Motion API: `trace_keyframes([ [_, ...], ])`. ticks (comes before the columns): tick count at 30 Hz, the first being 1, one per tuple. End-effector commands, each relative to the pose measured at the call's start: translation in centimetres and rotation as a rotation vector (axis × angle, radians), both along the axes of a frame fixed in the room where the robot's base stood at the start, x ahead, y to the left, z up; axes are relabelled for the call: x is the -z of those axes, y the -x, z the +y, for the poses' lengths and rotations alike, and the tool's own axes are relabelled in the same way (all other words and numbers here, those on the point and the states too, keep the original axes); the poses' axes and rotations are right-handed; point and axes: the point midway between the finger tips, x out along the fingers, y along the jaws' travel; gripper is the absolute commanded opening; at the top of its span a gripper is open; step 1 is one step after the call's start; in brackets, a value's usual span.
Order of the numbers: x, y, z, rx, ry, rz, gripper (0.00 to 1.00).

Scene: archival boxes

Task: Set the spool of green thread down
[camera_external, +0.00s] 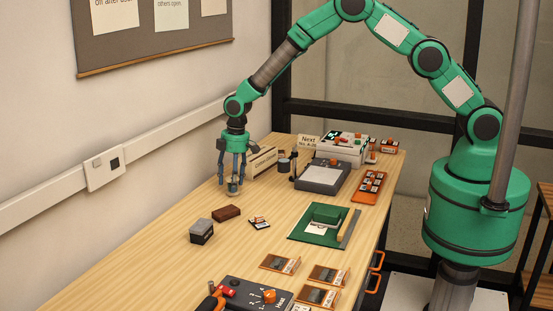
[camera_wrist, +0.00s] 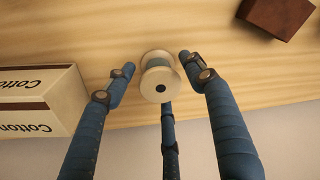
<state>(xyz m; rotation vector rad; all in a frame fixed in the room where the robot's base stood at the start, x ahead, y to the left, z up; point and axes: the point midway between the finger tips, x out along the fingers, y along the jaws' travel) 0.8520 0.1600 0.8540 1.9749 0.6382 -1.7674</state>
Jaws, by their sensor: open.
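The spool of thread (camera_wrist: 160,78) has pale round flanges and a dull grey-green winding in the wrist view. It appears to stand upright on the wooden table, its end with a dark centre hole facing the camera. In the external view the spool (camera_external: 233,187) shows small and partly hidden between the fingers. My gripper (camera_external: 232,181) points down with its blue fingers low over the table. The gripper (camera_wrist: 157,66) is open, its fingers spread around the spool, with visible gaps at left and right. Contact with the third finger is unclear.
A cream box marked "Cotton" (camera_wrist: 38,105) stands close to the left finger in the wrist view. A dark brown block (camera_external: 227,213) and a grey-black box (camera_external: 201,231) lie nearer the front. A green mat (camera_external: 318,236) is to the right. Bare wood (camera_external: 170,266) lies at the front left.

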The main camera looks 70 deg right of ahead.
Motion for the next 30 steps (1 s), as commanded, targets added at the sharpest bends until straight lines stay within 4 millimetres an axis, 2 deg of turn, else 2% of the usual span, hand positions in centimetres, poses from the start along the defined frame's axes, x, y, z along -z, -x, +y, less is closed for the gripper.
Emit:
trace_keyframes([
  [5,-2.1,0.1,-0.1,0.000,0.000,-0.002,0.54],
  [19,-9.5,0.8,-0.6,0.000,0.000,-0.002,0.54],
  [24,-10.9,0.9,-0.7,0.000,0.000,-0.001,0.54],
  [30,-11.4,1.0,-0.7,0.000,0.000,-0.001,0.54],
])
